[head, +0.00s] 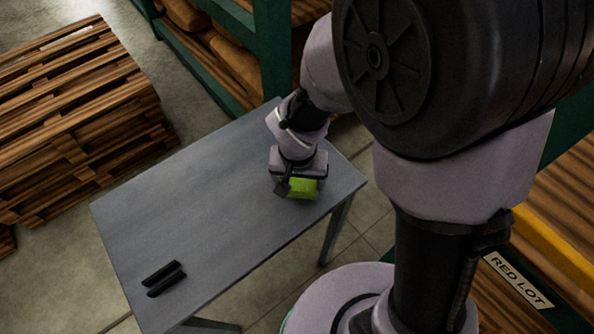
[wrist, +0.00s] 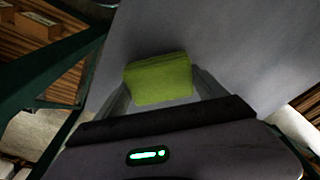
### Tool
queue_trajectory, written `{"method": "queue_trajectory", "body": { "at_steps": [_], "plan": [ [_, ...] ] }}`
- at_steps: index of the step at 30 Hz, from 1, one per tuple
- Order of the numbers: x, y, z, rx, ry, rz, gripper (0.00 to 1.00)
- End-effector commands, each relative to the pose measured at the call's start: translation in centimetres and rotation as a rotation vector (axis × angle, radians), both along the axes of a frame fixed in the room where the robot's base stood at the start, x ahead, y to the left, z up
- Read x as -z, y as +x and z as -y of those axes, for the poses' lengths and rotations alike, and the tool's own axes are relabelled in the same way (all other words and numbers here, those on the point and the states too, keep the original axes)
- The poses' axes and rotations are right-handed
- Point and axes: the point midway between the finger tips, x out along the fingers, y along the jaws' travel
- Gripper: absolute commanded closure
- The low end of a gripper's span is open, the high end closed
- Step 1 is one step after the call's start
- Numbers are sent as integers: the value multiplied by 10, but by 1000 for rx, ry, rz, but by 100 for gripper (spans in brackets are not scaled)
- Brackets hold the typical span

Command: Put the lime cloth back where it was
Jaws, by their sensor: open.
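The lime cloth (head: 303,188) lies folded on the grey table near its right end. It also shows in the wrist view (wrist: 158,80), as a yellow-green folded pad between the two fingers. My gripper (head: 296,187) is open, low over the table at the cloth. In the wrist view my gripper (wrist: 160,88) has one finger on each side of the cloth. I cannot tell whether the fingers touch it. Part of the cloth is hidden behind my gripper in the head view.
The grey table (head: 190,200) is mostly bare. Two black bars (head: 165,278) lie at its near left end. Stacked wooden pallets (head: 75,110) stand to the left. Green racking with sacks (head: 235,60) stands behind. A "RED LOT" label (head: 518,280) shows at the lower right.

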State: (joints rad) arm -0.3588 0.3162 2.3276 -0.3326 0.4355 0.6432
Motion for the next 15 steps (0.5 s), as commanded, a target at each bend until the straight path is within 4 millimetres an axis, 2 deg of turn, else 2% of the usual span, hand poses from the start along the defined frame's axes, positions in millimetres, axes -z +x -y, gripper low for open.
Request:
{"method": "queue_trajectory", "body": {
  "at_steps": [1,3,11,12,14,15],
  "plan": [
    [10,-2,0,-2,0,1,56],
    [6,-2,0,-1,1,1,70],
    [9,-1,0,0,1,2,70],
    [7,-1,0,0,1,2,11],
    [7,-1,0,0,1,2,0],
    [7,-1,0,0,1,2,0]
  ]
}}
